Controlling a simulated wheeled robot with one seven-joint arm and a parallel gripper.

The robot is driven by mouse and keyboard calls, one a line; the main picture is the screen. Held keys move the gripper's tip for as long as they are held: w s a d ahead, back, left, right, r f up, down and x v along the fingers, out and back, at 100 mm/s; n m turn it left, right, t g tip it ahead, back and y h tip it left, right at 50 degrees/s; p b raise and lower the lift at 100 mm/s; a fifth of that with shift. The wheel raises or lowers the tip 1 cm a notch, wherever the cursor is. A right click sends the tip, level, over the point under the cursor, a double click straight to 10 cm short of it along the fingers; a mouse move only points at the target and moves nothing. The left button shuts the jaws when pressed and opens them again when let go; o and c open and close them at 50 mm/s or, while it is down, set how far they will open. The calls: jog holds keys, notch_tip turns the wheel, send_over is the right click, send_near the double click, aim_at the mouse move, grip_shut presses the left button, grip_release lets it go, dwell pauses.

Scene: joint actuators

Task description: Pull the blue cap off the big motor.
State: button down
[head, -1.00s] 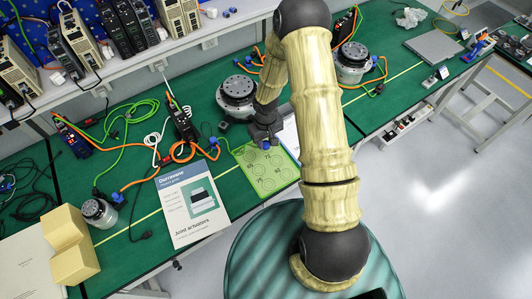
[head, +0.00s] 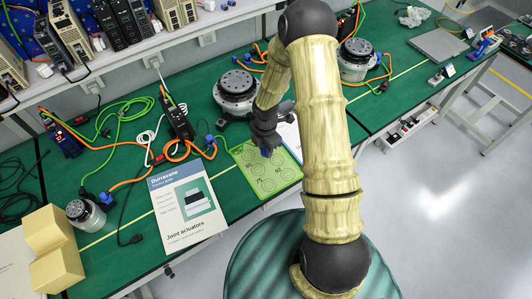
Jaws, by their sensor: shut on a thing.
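The big motor (head: 235,88), a grey and black round actuator, stands upright on the green bench left of my arm in the head view. My gripper (head: 267,146) is in front of it and to its right, over the light green mat (head: 242,156) with printed circles. It is shut on a small blue piece that looks like the blue cap (head: 266,153), showing below the fingers. The cap looks apart from the motor; whether it touches the mat is hard to tell. My dark wrist partly hides the fingers and the motor's right side.
A second large motor (head: 357,58) stands right of my arm. A booklet (head: 166,220) lies left of the mat. A shelf overhangs the back.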

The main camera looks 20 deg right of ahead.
aim_at(266, 162)
jog(key=f+n+b, duration=0.1)
jog(key=n, duration=0.2)
jog(key=shift+f, duration=0.15)
jog(key=shift+n, duration=0.9)
jog(key=shift+f, duration=0.2)
notch_tip(266, 162, down, 4)
jog(key=b, duration=0.4)
jog(key=shift+f+b, duration=0.2)
jog(key=shift+b, duration=0.2)
jog(key=c, duration=1)
grip_release()
jog(key=shift+r, duration=0.1)
